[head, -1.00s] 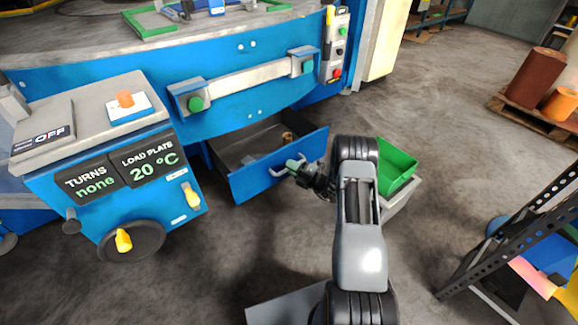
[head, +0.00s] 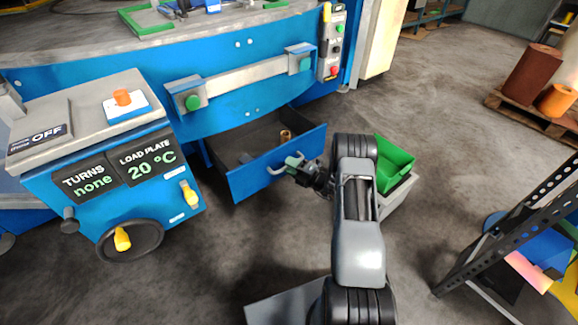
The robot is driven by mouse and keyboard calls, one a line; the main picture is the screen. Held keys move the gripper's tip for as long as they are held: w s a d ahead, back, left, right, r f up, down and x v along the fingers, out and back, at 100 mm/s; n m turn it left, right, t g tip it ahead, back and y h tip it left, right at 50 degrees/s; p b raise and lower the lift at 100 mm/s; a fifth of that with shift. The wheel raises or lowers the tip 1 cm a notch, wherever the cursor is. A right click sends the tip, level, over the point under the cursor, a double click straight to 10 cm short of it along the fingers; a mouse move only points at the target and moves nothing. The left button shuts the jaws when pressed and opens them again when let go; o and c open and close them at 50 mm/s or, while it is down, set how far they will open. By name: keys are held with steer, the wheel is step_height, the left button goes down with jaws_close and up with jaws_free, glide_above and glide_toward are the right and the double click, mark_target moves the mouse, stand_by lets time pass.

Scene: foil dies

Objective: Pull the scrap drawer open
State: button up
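The scrap drawer (head: 246,180) is a blue-fronted, dark-lined drawer under the blue machine. It stands well out from the machine, and its inside shows from above. A small brown roll (head: 286,136) and a small grey item lie in it. Its light grey handle (head: 278,167) is on the right part of the front. My gripper (head: 296,166) is at the right end of the handle. Its fingers are small and partly hidden by the wrist, so I cannot tell whether they are closed around the handle.
A green bin (head: 394,165) on a grey stand is right of my arm. A control box with a handwheel (head: 130,240) stands left of the drawer. A dark metal rack (head: 520,220) is at the right. Floor in front of the drawer is clear.

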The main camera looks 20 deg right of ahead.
steer(key=p+v, duration=0.2)
steer(key=v, duration=1.1)
steer(key=shift+s, duration=0.2)
